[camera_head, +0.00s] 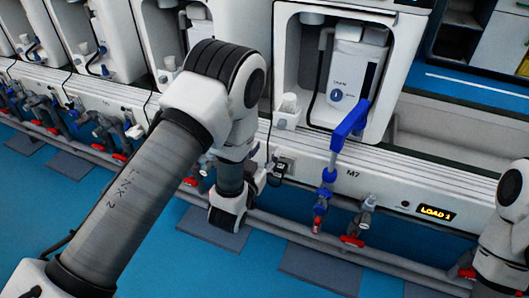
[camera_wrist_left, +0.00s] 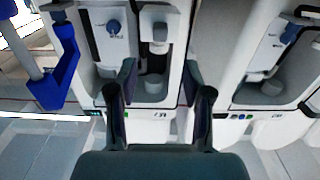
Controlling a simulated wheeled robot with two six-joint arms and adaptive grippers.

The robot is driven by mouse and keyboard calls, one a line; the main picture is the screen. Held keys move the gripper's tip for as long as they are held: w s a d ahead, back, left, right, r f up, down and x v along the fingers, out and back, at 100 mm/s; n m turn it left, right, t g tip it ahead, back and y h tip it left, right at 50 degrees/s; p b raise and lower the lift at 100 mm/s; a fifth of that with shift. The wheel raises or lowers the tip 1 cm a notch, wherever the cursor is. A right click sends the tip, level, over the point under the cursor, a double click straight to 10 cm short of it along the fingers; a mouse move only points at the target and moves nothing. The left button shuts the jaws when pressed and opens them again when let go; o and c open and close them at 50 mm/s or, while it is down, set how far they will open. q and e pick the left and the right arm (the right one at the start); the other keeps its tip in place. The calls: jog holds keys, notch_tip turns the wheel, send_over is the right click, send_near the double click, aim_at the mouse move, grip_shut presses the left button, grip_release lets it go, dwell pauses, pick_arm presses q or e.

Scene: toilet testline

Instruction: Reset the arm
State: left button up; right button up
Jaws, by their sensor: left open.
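My left arm (camera_head: 140,190) comes in from the left, rises to a bent elbow and folds down to its wrist before the machine front. The left gripper (camera_head: 266,176) is small and dark there, partly hidden by the wrist. In the left wrist view the left gripper (camera_wrist_left: 158,92) has its two dark fingers apart, with nothing seen between them. White machine bays lie beyond the fingers. Part of my right arm (camera_head: 503,240) shows at the right edge; its gripper is out of view.
The M7 test station (camera_head: 340,70) stands behind, with a blue pipe (camera_head: 347,128) jutting forward to the right of the left wrist. Red-handled valves (camera_head: 352,241) and a grey pipe run along the front. Blue floor (camera_head: 250,275) lies open below.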

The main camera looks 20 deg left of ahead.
pick_arm(q)
jog(key=shift+s, duration=0.3)
jog(key=s+a+f+n+g+y, duration=0.15)
jog(key=s+f+g, duration=0.25)
jog(key=s+f, duration=0.4)
jog(key=s+a+f+g, duration=0.3)
jog(key=s+f+g, duration=0.25)
jog(key=f, duration=0.55)
jog(key=s+f+g, duration=0.3)
jog(key=s+g, duration=0.1)
jog(key=s, duration=0.6)
jog(key=s+f+g, duration=0.2)
jog(key=s+g, duration=0.2)
jog(key=s, duration=0.5)
notch_tip(320, 180, up, 26)
jog(key=s+p, duration=0.1)
jog(key=p, duration=2.5)
jog(key=shift+d+m+h, duration=0.15)
jog(key=shift+m+h, duration=0.2)
jog(key=shift+h, duration=0.1)
